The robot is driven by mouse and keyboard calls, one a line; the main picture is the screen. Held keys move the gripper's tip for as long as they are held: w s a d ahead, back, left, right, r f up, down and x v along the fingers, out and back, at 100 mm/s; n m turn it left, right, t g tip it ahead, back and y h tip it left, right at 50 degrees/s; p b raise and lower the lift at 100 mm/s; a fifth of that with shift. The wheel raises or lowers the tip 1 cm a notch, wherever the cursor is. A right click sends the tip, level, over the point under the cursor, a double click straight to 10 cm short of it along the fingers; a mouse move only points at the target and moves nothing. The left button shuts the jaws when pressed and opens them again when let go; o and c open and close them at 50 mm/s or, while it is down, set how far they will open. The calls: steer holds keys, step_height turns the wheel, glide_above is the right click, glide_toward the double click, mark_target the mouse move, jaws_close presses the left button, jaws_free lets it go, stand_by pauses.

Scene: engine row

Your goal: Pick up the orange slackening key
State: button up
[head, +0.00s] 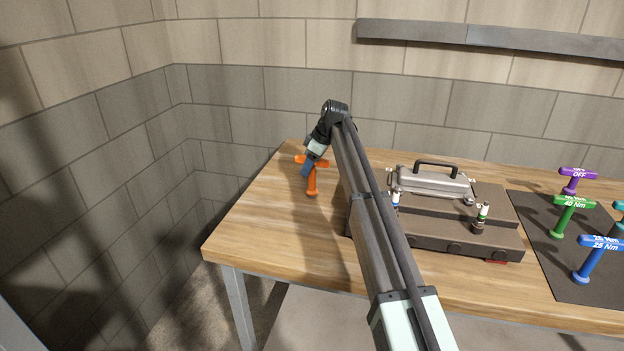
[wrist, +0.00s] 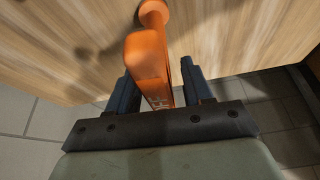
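The orange slackening key (head: 312,184) stands upright on the left end of the wooden table, with a T-shaped handle on top of a stem and a round foot. My gripper (head: 307,170) is at its handle and hides part of it in the head view. In the wrist view the orange key (wrist: 147,62) reaches down between the two dark fingers of my gripper (wrist: 158,88). A narrow gap shows between the key and the right finger, so the gripper looks open around the handle. Contact at the left finger is unclear.
A dark engine block with a silver cover (head: 433,183) stands to the right of my arm on the table (head: 262,225). Farther right, a dark mat (head: 540,215) holds purple (head: 572,184), green (head: 566,215) and blue (head: 594,261) keys. The tabletop left of the orange key is clear.

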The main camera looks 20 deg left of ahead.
jaws_close()
steer(key=shift+r, duration=0.1)
stand_by(0.3)
